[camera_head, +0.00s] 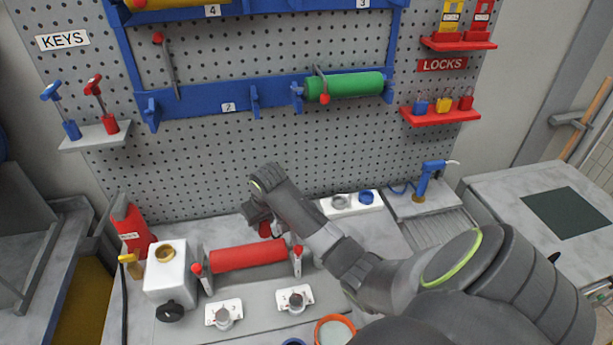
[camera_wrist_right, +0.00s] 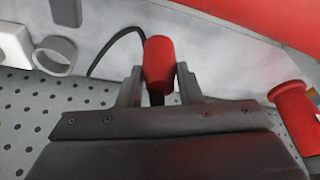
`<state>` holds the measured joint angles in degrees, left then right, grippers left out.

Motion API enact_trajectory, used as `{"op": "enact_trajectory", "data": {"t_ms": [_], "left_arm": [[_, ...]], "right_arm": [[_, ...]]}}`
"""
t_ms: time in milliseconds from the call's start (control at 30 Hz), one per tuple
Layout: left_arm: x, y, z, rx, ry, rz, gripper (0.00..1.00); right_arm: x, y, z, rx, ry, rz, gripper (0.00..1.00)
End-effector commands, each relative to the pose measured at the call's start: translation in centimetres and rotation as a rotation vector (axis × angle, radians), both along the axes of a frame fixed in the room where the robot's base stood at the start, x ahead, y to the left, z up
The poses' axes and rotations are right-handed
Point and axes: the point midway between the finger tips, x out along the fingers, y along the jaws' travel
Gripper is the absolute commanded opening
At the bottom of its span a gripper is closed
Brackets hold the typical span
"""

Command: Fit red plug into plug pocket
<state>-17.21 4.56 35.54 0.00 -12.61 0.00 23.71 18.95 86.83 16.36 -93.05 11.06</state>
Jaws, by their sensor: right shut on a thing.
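The red plug (camera_wrist_right: 158,62) is held between the two fingers of my right gripper (camera_wrist_right: 158,84), with a black cable behind it. In the head view, my right gripper (camera_head: 262,222) hangs over the back of the bench, and part of the red plug (camera_head: 265,231) shows beside it. A white block with a grey ring (camera_head: 340,201) and a blue ring (camera_head: 366,197) stands to the right of the gripper. The grey ring (camera_wrist_right: 55,55) also shows at the left of the wrist view, apart from the plug. I cannot tell which part is the plug pocket. My left gripper is out of view.
A red roller (camera_head: 248,254) lies in its holder just in front of my gripper. The perforated board (camera_head: 215,175) rises close behind. A blue tool (camera_head: 428,180) stands at the right.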

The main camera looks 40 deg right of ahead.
Motion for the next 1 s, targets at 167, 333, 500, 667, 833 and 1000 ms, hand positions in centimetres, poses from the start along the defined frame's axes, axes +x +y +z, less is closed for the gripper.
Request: {"op": "enact_trajectory", "data": {"t_ms": [167, 333, 500, 667, 833, 1000], "left_arm": [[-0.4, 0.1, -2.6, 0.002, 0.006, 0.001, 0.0], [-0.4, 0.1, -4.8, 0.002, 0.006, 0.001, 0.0], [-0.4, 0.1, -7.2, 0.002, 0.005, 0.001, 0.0], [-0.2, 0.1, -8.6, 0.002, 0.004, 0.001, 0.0], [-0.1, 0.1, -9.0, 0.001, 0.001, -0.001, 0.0], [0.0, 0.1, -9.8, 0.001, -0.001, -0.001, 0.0]], "right_arm": [[0.0, -4.7, -0.5, -0.009, -0.001, -0.003, 0.09], [0.1, -8.8, -0.6, -0.008, -0.001, -0.003, 0.09], [0.1, -12.7, -0.6, -0.006, 0.0, -0.003, 0.09], [0.1, -15.2, -0.3, -0.004, -0.001, -0.001, 0.09], [0.1, -16.2, 0.0, -0.001, 0.0, 0.0, 0.09], [0.1, -16.2, -0.6, -0.001, 0.0, 0.001, 0.09]]}}
